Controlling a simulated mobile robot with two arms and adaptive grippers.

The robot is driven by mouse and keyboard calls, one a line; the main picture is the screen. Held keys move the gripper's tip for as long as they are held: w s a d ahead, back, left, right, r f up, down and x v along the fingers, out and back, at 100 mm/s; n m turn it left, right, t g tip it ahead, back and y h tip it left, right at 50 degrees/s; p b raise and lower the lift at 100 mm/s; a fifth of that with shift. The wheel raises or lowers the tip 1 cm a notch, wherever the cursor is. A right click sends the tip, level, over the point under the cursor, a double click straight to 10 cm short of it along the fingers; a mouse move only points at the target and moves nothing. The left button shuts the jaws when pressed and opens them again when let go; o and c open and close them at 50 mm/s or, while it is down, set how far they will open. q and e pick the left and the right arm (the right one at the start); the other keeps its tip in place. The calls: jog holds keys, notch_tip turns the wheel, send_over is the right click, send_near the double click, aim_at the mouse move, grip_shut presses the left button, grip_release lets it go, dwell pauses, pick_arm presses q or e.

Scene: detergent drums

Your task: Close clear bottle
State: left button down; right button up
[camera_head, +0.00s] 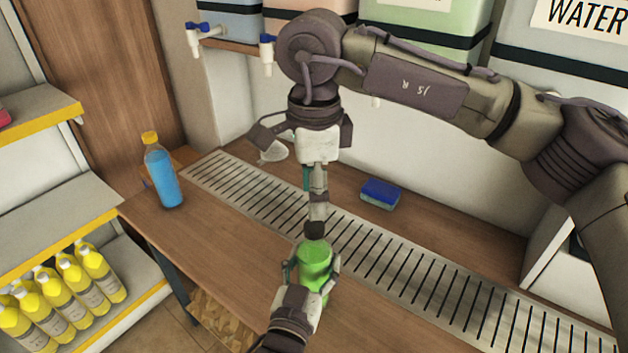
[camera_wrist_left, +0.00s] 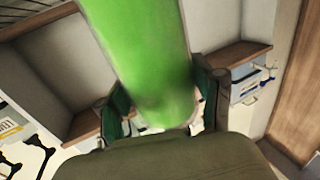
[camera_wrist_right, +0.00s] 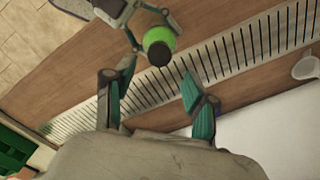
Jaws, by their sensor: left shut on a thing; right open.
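A clear bottle filled with green (camera_head: 315,274) stands over the wooden counter, and its body also fills the left wrist view (camera_wrist_left: 140,50). My left gripper (camera_head: 312,267) is shut around its body. A dark round top, cap or opening (camera_wrist_right: 159,52), shows on it in the right wrist view; I cannot tell which. My right gripper (camera_head: 317,208) points down just above the bottle top in the head view. In the right wrist view its two fingers (camera_wrist_right: 155,100) are apart with nothing between them, and the bottle is beyond them.
A blue bottle with a yellow cap (camera_head: 163,180) stands at the counter's left end. A blue sponge (camera_head: 380,193) and a white cup-like thing (camera_head: 274,152) lie behind the slotted metal drain (camera_head: 232,188). Drums with taps line the back. Several yellow bottles (camera_head: 62,290) stand on the left shelf.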

aim_at(314, 225)
jog(key=shift+f, duration=3.15)
grip_shut()
jog(key=shift+o, duration=0.6)
grip_release()
notch_tip(314, 225, up, 12)
